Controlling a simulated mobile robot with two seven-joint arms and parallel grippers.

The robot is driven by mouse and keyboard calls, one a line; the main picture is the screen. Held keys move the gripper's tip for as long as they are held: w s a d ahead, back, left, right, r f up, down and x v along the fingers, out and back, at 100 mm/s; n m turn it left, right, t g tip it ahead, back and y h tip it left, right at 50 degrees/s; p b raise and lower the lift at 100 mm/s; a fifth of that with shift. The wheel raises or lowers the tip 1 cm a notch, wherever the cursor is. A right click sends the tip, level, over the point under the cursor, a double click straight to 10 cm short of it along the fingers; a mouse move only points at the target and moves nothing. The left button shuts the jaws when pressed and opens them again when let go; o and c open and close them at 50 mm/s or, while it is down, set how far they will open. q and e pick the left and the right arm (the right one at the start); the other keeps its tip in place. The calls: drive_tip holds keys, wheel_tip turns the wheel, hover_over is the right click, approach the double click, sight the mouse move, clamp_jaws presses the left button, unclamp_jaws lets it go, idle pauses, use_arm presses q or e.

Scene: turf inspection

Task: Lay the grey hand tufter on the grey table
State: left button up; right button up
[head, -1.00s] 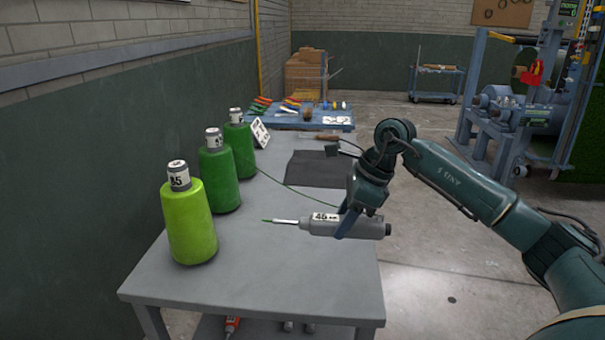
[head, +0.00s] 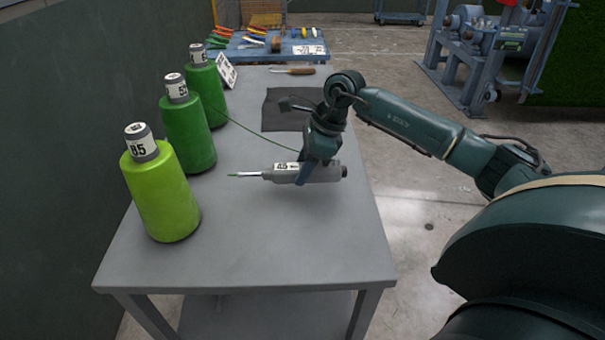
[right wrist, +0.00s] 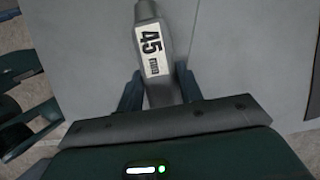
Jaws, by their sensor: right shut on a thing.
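The grey hand tufter (head: 318,173) has a white "45" label and a thin metal tip with a green end pointing left. My right gripper (head: 303,174) is shut around its body and holds it level, low over the right half of the grey table (head: 270,240). I cannot tell for sure whether it touches the top. In the right wrist view the tufter (right wrist: 152,50) lies between the two fingers (right wrist: 160,90), with the table top (right wrist: 235,50) behind it. My left gripper is not in view.
Three green yarn cones, light (head: 165,195), middle (head: 188,130) and far (head: 205,92), stand along the table's left side. A dark mat (head: 285,122) and a wooden-handled tool (head: 293,70) lie farther back. The table's front is clear.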

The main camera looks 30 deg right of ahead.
wheel_tip(320, 180, down, 3)
drive_tip(key=shift+f, duration=0.1)
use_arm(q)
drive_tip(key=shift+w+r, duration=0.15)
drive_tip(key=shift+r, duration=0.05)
use_arm(e)
drive_tip(key=shift+f, duration=0.2)
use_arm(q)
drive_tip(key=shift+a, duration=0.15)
use_arm(e)
drive_tip(key=o, duration=1.2)
drive_tip(key=shift+c, duration=0.2)
drive_tip(key=shift+r, duration=0.25)
drive_tip(key=shift+d+r, duration=0.15)
drive_tip(key=shift+r, duration=0.2)
use_arm(q)
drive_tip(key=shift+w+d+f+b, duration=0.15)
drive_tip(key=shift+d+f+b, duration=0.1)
drive_tip(key=shift+b, duration=0.3)
use_arm(e)
drive_tip(key=v, duration=1.1)
drive_tip(key=shift+s, duration=0.1)
